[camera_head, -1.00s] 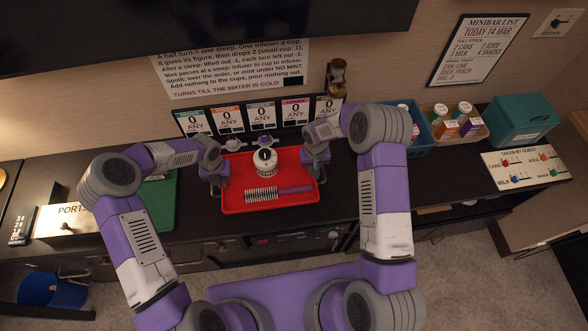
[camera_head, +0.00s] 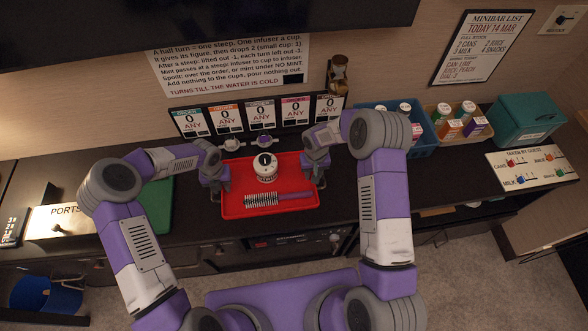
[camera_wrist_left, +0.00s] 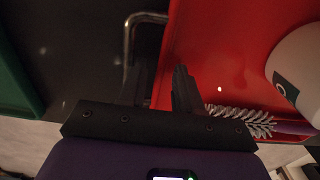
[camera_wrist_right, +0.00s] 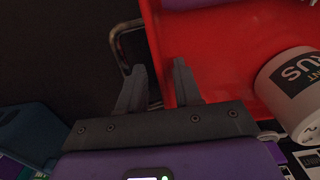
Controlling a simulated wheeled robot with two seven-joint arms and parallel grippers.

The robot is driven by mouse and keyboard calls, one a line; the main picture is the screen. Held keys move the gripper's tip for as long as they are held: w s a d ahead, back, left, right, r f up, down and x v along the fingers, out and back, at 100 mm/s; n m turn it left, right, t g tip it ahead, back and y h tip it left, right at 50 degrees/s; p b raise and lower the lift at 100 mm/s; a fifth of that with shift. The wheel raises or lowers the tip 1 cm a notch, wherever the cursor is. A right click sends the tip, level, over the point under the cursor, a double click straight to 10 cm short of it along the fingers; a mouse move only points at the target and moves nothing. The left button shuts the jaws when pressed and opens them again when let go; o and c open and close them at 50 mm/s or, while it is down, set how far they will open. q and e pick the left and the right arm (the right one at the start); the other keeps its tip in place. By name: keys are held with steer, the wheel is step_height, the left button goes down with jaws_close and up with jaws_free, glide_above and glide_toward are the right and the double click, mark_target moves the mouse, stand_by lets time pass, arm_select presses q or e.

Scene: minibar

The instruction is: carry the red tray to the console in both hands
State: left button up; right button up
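The red tray (camera_head: 232,203) lies on the dark counter in the head view and carries a white labelled jar (camera_head: 265,168) and a bristle brush with a purple handle (camera_head: 280,198). My left gripper (camera_head: 216,186) is at its left side and my right gripper (camera_head: 318,180) at its right side. In the left wrist view the fingers (camera_wrist_left: 163,88) are apart beside the tray's rim and a metal handle (camera_wrist_left: 128,45). In the right wrist view the fingers (camera_wrist_right: 158,85) are also apart, by the rim and the other handle (camera_wrist_right: 118,45). Whether either handle lies between the fingers is unclear.
Several order cards (camera_head: 258,114) stand behind the tray. A blue bin (camera_head: 420,140), a tan bin (camera_head: 462,128) with cartons and a teal box (camera_head: 524,120) are to the right. A green mat (camera_head: 157,205) and a ports panel (camera_head: 58,222) are to the left.

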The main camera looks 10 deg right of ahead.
arm_select(q)
step_height(320, 180, up, 12)
arm_select(e)
step_height(320, 180, up, 12)
stand_by(0.9)
stand_by(0.5)
